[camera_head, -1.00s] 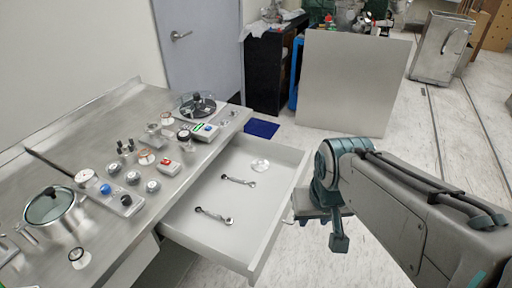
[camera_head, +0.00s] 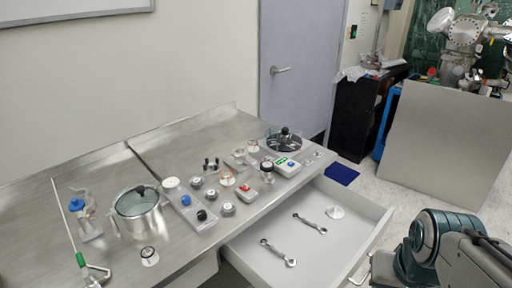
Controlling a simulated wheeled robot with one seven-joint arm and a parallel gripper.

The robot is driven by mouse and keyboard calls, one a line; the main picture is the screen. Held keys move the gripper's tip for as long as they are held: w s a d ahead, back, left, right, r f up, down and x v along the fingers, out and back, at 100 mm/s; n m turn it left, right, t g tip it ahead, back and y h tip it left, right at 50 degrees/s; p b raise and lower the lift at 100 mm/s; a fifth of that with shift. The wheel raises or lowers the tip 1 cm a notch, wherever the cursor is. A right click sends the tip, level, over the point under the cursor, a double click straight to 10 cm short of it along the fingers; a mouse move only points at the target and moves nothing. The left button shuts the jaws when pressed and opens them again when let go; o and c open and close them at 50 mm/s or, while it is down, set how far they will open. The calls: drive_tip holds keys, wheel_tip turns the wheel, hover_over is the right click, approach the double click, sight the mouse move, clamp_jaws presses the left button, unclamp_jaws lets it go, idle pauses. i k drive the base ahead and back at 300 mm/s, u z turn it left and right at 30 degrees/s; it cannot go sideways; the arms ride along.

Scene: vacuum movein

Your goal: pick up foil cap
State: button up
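No object is clearly marked as the foil cap. A small pale, shiny round piece (camera_head: 335,212) lies flat in the open drawer, near its far end, and may be it. Two metal wrenches lie beside it, one nearer the middle (camera_head: 310,223) and one closer to the front (camera_head: 278,252). My gripper (camera_head: 386,268) shows only in part at the lower right, outside the drawer's right wall. Its fingertips are cut off or hidden, so whether it is open or shut does not show. It is apart from the round piece.
The steel bench (camera_head: 120,172) holds a lidded pot (camera_head: 137,212), a tray of knobs (camera_head: 190,207), several small fittings and a round dark-topped dish (camera_head: 284,142). The open drawer (camera_head: 375,232) juts out from the bench. A large grey panel (camera_head: 440,150) stands behind.

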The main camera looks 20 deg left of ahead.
sight(334, 212)
drive_tip(key=z, duration=1.2)
drive_tip(key=i, duration=2.15)
drive_tip(key=u, duration=2.65)
